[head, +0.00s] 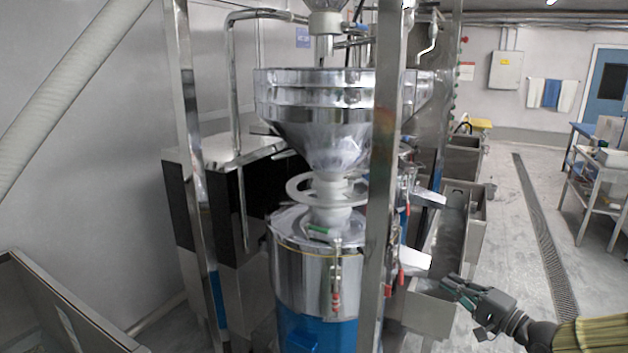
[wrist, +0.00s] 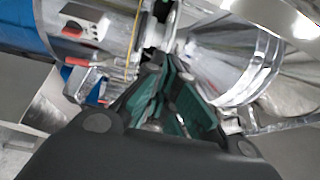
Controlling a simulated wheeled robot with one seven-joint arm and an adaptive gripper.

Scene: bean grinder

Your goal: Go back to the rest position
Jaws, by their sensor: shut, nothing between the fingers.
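My gripper (head: 462,291) is at the lower right of the head view, beside the grinder and in front of the steel trough. Its fingers point left toward the machine and hold nothing. In the wrist view, the green-padded fingers (wrist: 165,108) are close together. The bean grinder stands in the middle of the head view, with a steel hopper (head: 315,115) above a steel drum (head: 312,275) on a blue base. The hopper also shows tilted in the wrist view (wrist: 235,65). No gap between the fingertips and the machine can be judged exactly.
A steel upright post (head: 380,200) stands in front of the grinder. A steel trough (head: 440,245) runs behind my gripper. An open steel bin (head: 55,310) is at the lower left. A shelf cart (head: 600,180) stands at the far right. The floor between is clear.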

